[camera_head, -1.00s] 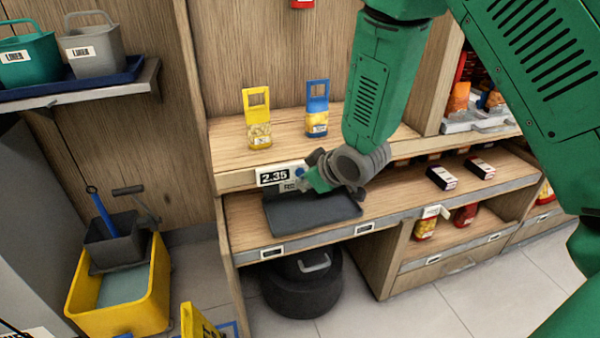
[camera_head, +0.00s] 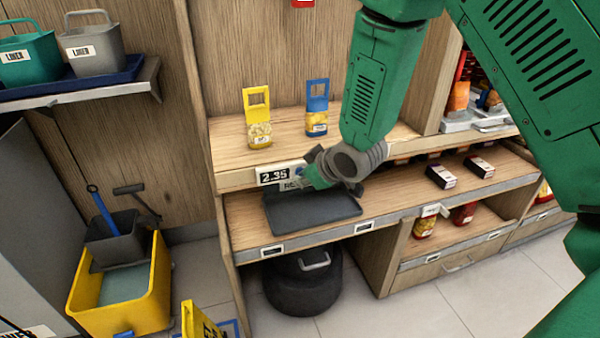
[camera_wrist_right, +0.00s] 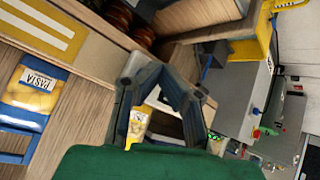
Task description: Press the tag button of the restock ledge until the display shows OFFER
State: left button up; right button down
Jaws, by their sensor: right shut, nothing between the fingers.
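The restock ledge (camera_head: 240,180) carries a small tag with a display (camera_head: 273,176) that reads 2.35. The tag's white body continues to the right of the display, and its button is largely hidden by my right gripper. My right gripper (camera_head: 306,177) is shut and empty, with its tips at the right part of the tag. Whether they touch the button cannot be told. The shut fingers also show in the right wrist view (camera_wrist_right: 157,78). My left gripper is not in view.
A dark tray (camera_head: 312,213) lies below the tag. A yellow-topped pack (camera_head: 258,120) and a blue-topped pack (camera_head: 317,110) stand on the ledge above. Two small dark boxes (camera_head: 441,176) are on the lower shelf at right. A yellow bucket (camera_head: 120,285) stands at lower left.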

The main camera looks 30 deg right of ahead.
dwell(0.6)
jog(key=shift+s+a, duration=0.15)
jog(key=shift+s, duration=0.55)
jog(key=shift+s+a+p, duration=0.1)
jog(key=shift+s+a, duration=0.1)
jog(key=shift+s, duration=0.6)
jog(key=shift+s+a+p, duration=0.1)
jog(key=shift+s+a, duration=0.1)
jog(key=shift+s, duration=0.65)
jog(key=shift+s+a+p, duration=0.1)
jog(key=shift+s+a, duration=0.1)
jog(key=shift+s, duration=0.6)
jog(key=shift+s+a, duration=0.25)
jog(key=shift+s, duration=0.7)
jog(key=shift+s+a, duration=0.2)
jog(key=shift+s, duration=0.8)
jog(key=shift+s+a, duration=0.25)
jog(key=shift+s, duration=0.7)
jog(key=shift+f, duration=0.1)
